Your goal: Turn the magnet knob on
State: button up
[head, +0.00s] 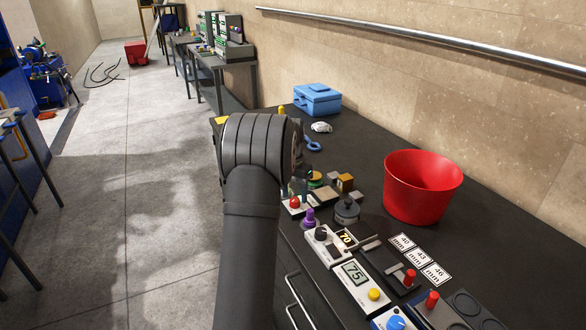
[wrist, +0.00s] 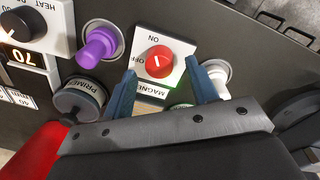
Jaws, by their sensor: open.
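The red magnet knob (wrist: 159,62) sits on a white plate (wrist: 151,91) marked ON, OFF and MAGNET in the wrist view. A small white mark on the knob seems to face the OFF side. My gripper (wrist: 160,69) is open, with one blue-grey finger on each side of the knob; I cannot tell whether either finger touches it. In the head view the red knob (head: 295,203) shows just right of my dark arm, which hides my gripper's fingers.
A purple knob (wrist: 97,45) and a white knob (wrist: 217,77) flank the plate closely. The grey PRIMER knob (wrist: 79,101) is beside the left finger. A red bucket (head: 421,187), heat panel (head: 326,243) and blue box (head: 317,99) stand on the dark bench.

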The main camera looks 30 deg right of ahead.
aim_at(292, 198)
notch_tip(292, 198, up, 16)
jog(key=shift+w+a, duration=0.3)
jog(key=shift+w, duration=0.1)
jog(key=shift+f, duration=0.15)
jog(key=f, duration=1.1)
jog(key=s+f, duration=0.1)
jog(key=f, duration=0.5)
jog(key=shift+d+f, duration=0.2)
jog(key=shift+d, duration=0.1)
jog(key=shift+r, duration=0.15)
jog(key=shift+f, duration=0.2)
jog(key=n, duration=0.3)
jog(key=shift+r+n, duration=0.1)
jog(key=shift+n, duration=0.3)
jog(key=n, duration=0.4)
jog(key=shift+a+n, duration=0.1)
jog(key=shift+n, duration=0.3)
jog(key=n, duration=0.4)
jog(key=shift+n+t, duration=0.3)
jog(key=shift+n, duration=1.9)
